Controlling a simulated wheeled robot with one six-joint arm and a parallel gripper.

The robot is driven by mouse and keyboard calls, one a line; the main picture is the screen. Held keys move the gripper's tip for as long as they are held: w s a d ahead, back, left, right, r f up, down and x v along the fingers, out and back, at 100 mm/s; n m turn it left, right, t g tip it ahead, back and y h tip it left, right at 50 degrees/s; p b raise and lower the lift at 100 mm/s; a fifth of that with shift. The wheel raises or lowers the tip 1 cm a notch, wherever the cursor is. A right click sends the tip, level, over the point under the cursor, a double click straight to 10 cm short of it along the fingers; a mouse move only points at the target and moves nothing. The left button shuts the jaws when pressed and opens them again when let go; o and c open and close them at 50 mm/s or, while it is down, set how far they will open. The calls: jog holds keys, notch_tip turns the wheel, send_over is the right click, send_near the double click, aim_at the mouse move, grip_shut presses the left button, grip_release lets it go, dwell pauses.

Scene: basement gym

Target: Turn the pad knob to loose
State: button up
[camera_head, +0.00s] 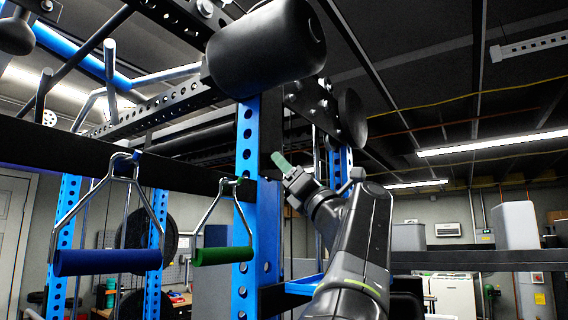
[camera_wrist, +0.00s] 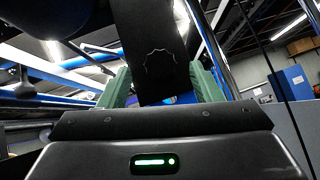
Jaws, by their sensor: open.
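The pad knob (camera_wrist: 162,64) is a dark disc with a scalloped edge on a black plate (camera_wrist: 148,25) in the wrist view. Its black colour almost merges with the plate. My gripper (camera_wrist: 161,74) is open, with one green finger on each side of the plate's lower part. The knob appears between the fingers or just beyond them; I see no contact. In the head view my gripper (camera_head: 281,161) is beside the blue upright (camera_head: 247,150), below the black roller pad (camera_head: 266,47). I cannot make out the knob in that view.
A blue handle (camera_head: 108,261) and a green handle (camera_head: 222,256) hang left of the upright. A dark shelf (camera_head: 480,261) with grey boxes stands at the right. Open space lies right of my arm.

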jog(key=x, duration=0.2)
jog(key=shift+w+a+r+p, duration=0.15)
jog(key=shift+w+p, duration=0.05)
jog(key=shift+p, duration=0.15)
jog(key=c, duration=1)
